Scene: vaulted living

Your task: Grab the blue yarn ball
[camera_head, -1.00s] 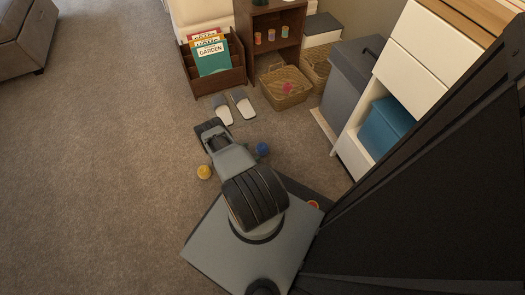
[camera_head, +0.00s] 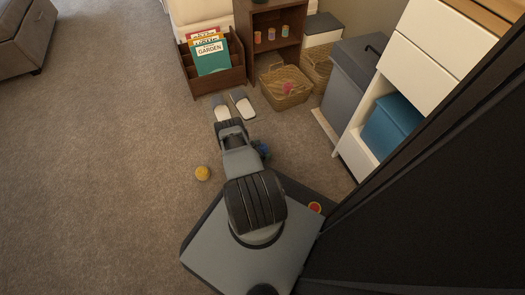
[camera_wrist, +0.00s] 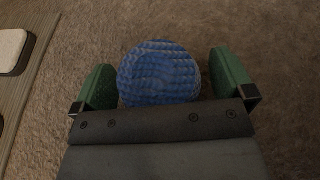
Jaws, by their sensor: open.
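The blue yarn ball (camera_wrist: 158,74) rests on the carpet and lies between the two green fingers of my gripper (camera_wrist: 163,82) in the wrist view. My gripper is open, with a gap visible on the right of the ball and a smaller one on its left. In the head view the ball (camera_head: 262,149) is partly hidden beside my arm, on its right side. The fingers themselves are hidden behind my arm in the head view.
A yellow ball (camera_head: 202,173) lies left of my arm. Grey-and-white slippers (camera_head: 241,103) lie ahead, near a book rack (camera_head: 236,75) and a wicker basket (camera_head: 285,97). A white cabinet (camera_head: 352,150) stands at right.

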